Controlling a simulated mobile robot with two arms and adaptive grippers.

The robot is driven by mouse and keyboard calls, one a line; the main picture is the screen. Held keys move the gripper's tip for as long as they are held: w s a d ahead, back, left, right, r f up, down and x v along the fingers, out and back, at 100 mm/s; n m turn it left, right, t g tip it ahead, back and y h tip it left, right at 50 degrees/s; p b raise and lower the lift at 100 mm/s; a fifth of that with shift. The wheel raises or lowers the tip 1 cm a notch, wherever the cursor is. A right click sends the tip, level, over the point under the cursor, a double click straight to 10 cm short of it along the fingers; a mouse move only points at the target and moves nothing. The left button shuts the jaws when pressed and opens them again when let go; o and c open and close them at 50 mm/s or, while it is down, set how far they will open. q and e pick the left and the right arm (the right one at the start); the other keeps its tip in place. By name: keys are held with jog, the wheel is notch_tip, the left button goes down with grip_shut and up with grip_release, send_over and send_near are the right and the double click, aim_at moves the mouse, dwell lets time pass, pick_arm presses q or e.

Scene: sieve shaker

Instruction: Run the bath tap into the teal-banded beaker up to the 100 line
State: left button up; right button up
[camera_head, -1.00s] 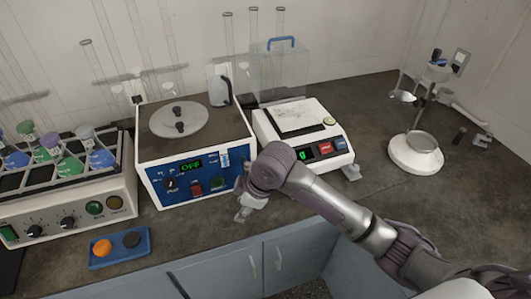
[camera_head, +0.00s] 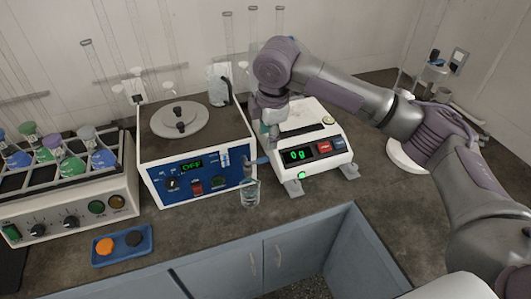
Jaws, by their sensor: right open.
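A small clear beaker (camera_head: 250,193) stands upright on the bench at the front right corner of the bath (camera_head: 205,178). It appears to hold some clear liquid; its band and lines are too small to read. The bath has a blue front panel and an OFF display. A blue tap lever (camera_head: 262,160) shows at the bath's right side, above and behind the beaker. My right gripper (camera_head: 269,130) is open, pointing down between the bath and the balance, above the lever and apart from the beaker. A small teal patch shows by its fingers. My left gripper is not in view.
A white balance (camera_head: 322,155) reading 0 g stands just right of the gripper. A shaker with coloured flasks (camera_head: 60,205) is at the left. A blue tray (camera_head: 122,262) with orange and black pieces lies in front.

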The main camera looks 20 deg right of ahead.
aim_at(265, 158)
jog(key=f, duration=0.3)
jog(key=w+f, duration=0.1)
jog(key=f, duration=0.2)
jog(key=f+p, duration=0.1)
jog(key=f, duration=0.2)
jog(key=shift+w, duration=0.35)
grip_shut()
